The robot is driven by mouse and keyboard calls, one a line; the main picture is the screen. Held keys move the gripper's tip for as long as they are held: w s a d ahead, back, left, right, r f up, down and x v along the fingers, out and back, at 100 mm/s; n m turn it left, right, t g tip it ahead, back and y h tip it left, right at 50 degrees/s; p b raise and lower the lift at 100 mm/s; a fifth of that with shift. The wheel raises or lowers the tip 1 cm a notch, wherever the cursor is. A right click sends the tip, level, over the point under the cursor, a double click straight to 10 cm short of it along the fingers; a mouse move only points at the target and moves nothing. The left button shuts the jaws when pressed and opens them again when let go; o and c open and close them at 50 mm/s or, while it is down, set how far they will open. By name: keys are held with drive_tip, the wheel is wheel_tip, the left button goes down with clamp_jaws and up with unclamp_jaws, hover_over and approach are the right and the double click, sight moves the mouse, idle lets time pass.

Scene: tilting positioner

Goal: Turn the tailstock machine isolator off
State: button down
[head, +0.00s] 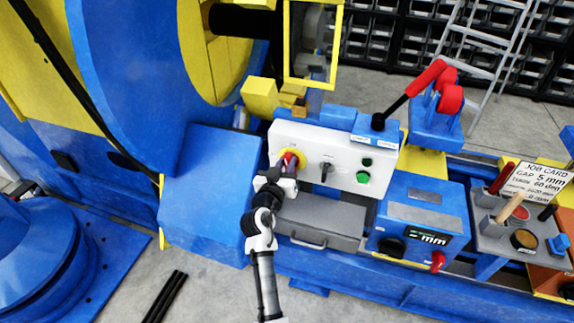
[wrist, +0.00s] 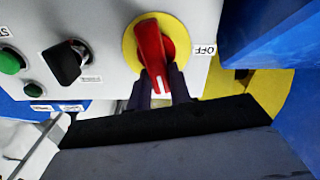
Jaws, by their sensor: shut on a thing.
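The isolator is a red rotary handle (wrist: 152,52) on a yellow disc (wrist: 130,45), on the white panel face. It also shows in the head view as a small red handle on a yellow ring (head: 302,155), partly hidden by my gripper. In the wrist view the handle lies near vertical, tilted slightly, its lower end between my fingers. An upside-down OFF label (wrist: 204,50) sits to the right of the disc. My gripper (wrist: 165,88) is shut on the handle's lower end. In the head view my gripper (head: 288,172) reaches the panel's left end.
A black rotary knob (wrist: 68,62) and a green button (wrist: 10,62) sit beside the isolator. A red-gripped lever (head: 424,78) stands above the panel. A blue box (head: 210,185) stands close left of my wrist, and a grey drawer (head: 318,220) lies below the panel.

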drive_tip(key=n, duration=0.4)
drive_tip(key=shift+w+a+f+n, duration=0.1)
drive_tip(key=shift+a+n, duration=0.2)
drive_tip(key=shift+a, duration=0.05)
drive_tip(key=shift+w+a+f+n+p, duration=0.2)
drive_tip(key=shift+n+p, duration=0.25)
drive_tip(key=shift+n, duration=1.35)
drive_tip(key=shift+s+a+f+n+p, duration=0.1)
drive_tip(key=shift+f+n+p, duration=0.3)
drive_tip(key=shift+n, duration=1.4)
drive_tip(key=shift+w+a+f+n+p, duration=0.15)
drive_tip(key=shift+n+p, duration=0.3)
drive_tip(key=shift+n, duration=1.35)
drive_tip(key=shift+s+f, duration=0.1)
drive_tip(key=c, duration=1.3)
unclamp_jaws()
